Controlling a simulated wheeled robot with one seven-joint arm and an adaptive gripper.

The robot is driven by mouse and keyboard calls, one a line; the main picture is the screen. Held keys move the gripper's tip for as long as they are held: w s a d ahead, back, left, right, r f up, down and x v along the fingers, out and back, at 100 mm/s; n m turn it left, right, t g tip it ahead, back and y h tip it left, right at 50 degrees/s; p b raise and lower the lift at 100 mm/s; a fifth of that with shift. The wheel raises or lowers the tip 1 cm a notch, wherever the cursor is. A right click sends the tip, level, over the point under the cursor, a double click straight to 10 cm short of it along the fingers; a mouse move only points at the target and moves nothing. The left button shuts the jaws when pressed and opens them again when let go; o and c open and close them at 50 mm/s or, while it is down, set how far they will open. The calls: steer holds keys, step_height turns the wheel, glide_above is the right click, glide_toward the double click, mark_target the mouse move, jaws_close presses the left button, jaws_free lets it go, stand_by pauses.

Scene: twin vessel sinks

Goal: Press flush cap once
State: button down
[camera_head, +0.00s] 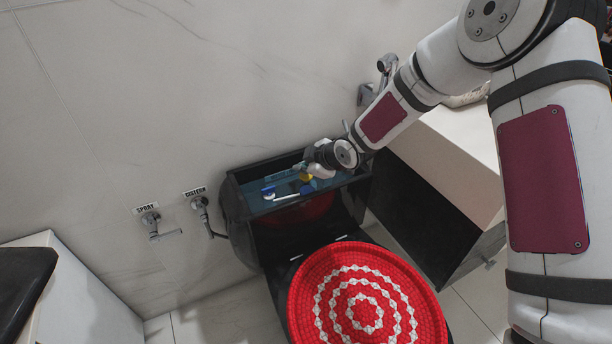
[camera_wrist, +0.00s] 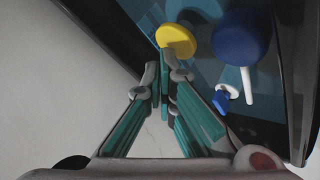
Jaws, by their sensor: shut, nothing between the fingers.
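The open black cistern (camera_head: 238,225) stands against the wall, with blue-tinted water and fittings inside. A round yellow cap (camera_wrist: 177,38) shows in the wrist view just beyond my fingertips; it also shows in the head view (camera_head: 306,178). A larger round dark blue piece (camera_wrist: 243,37) with a white rod (camera_wrist: 247,85) is to its right. A smaller blue cap (camera_wrist: 221,100) lies nearer. Which one is the flush cap is not marked. My gripper (camera_wrist: 163,65) is shut and empty, over the cistern; whether it touches the yellow cap I cannot tell.
The red patterned toilet lid (camera_head: 365,312) is in front of the cistern. A white-topped cabinet (camera_head: 445,165) stands close on the right. A dark basin (camera_head: 22,285) is at the lower left.

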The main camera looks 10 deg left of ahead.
mark_target(304, 177)
steer(key=shift+f+b, duration=0.65)
steer(key=shift+f, duration=0.05)
stand_by(0.8)
steer(key=shift+r, duration=0.1)
steer(key=shift+r+p, duration=0.75)
steer(key=shift+r, duration=0.3)
steer(key=shift+r, duration=0.1)
steer(key=shift+r+p, duration=1.9)
steer(key=shift+r, duration=0.55)
steer(key=shift+f, duration=0.1)
